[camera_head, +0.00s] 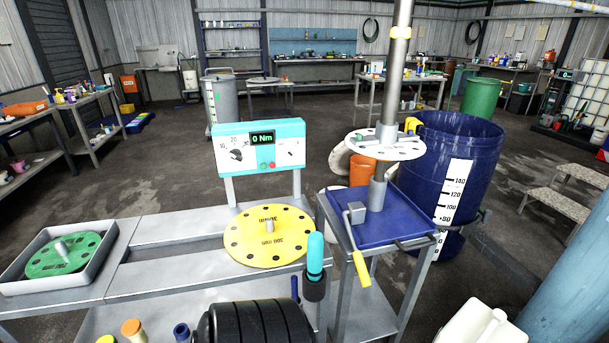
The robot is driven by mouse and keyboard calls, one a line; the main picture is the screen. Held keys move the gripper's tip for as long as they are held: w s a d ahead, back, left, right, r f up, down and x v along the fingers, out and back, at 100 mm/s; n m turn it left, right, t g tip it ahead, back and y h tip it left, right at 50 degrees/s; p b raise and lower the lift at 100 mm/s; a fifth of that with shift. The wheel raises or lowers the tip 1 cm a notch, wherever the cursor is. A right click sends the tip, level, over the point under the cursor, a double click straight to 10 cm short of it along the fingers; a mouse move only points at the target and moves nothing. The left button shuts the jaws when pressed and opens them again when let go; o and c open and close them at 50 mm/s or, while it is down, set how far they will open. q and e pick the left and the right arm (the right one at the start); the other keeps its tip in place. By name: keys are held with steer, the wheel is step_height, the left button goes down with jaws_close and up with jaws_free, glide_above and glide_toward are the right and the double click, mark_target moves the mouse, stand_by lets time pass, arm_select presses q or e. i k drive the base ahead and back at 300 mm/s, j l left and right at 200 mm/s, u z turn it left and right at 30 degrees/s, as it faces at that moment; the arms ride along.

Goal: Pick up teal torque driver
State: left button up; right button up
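The teal torque driver (315,255) stands upright at the right edge of the grey metal bench (168,284). Its teal handle points up, and its lower end sits in a dark holder (314,288), which hides the rest of it. Neither of my grippers shows in the head view, so nothing is seen touching the driver.
A yellow disc (268,240) lies just left of the driver. Behind it stands a teal-framed torque display (262,147) reading 0 Nm. A green disc (62,258) lies in a left tray. A blue-topped stand (374,225) with a yellow-handled crank (361,268) is close right.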

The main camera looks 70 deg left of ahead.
mark_target(315, 241)
steer(key=u, duration=2.15)
